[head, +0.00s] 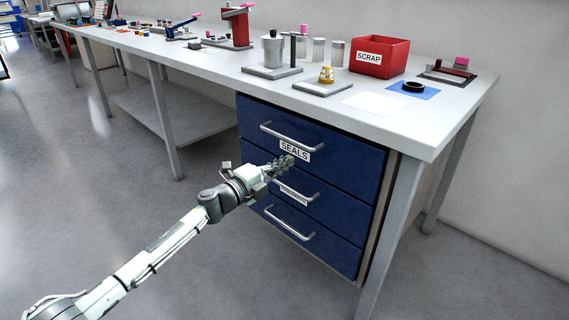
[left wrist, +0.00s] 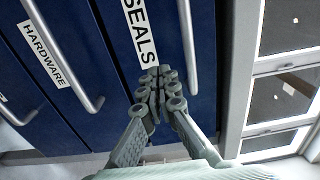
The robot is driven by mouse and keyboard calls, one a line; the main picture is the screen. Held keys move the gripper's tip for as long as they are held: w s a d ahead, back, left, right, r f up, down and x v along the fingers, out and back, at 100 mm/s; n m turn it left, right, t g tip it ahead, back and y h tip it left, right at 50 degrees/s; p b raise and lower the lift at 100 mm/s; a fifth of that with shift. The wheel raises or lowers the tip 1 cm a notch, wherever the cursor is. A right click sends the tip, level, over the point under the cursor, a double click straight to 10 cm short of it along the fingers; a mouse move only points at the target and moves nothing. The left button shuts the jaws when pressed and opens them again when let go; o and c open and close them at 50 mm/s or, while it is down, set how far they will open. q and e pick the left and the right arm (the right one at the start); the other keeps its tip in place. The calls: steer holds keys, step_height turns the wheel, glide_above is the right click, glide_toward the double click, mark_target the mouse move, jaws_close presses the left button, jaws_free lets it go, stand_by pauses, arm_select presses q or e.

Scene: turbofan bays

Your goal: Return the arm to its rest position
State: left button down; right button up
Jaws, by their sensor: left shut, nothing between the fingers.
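My left arm reaches in from the lower left in the head view. Its gripper (head: 284,163) is in front of the blue drawer unit (head: 345,187), just below the SEALS label (head: 294,151). In the left wrist view the gripper (left wrist: 158,78) has its fingers together with nothing between them. It is close to the drawer front beside the SEALS label (left wrist: 139,35); I cannot tell whether it touches. The drawers look closed. My right gripper is not in view.
The white workbench (head: 440,125) stands over the drawers. It holds a red SCRAP bin (head: 380,57), a blue mat (head: 425,94) with a black ring, and a metal pot (head: 272,52). Drawer handles (head: 293,137) stick out near my gripper. The grey floor (head: 110,215) to the left is clear.

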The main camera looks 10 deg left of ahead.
arm_select(q)
steer(key=s+a+f+n+g+y, duration=0.1)
steer(key=s+a+f+n+y, duration=1)
steer(key=s+a+f+n, duration=0.5)
steer(key=s+a+f+n+g, duration=0.1)
steer(key=s+f+n+g, duration=0.1)
steer(key=s, duration=0.7)
steer(key=s+a+f+n+g+y, duration=0.1)
steer(key=s+f+n+g, duration=0.2)
steer(key=s, duration=0.6)
steer(key=s+a+f+n+g, duration=0.1)
steer(key=s+f+n+g, duration=0.2)
steer(key=s, duration=0.7)
step_height(320, 180, down, 3)
steer(key=shift+a+f+g+p, duration=0.1)
steer(key=shift+a+g+p, duration=0.3)
steer(key=shift+g, duration=0.6)
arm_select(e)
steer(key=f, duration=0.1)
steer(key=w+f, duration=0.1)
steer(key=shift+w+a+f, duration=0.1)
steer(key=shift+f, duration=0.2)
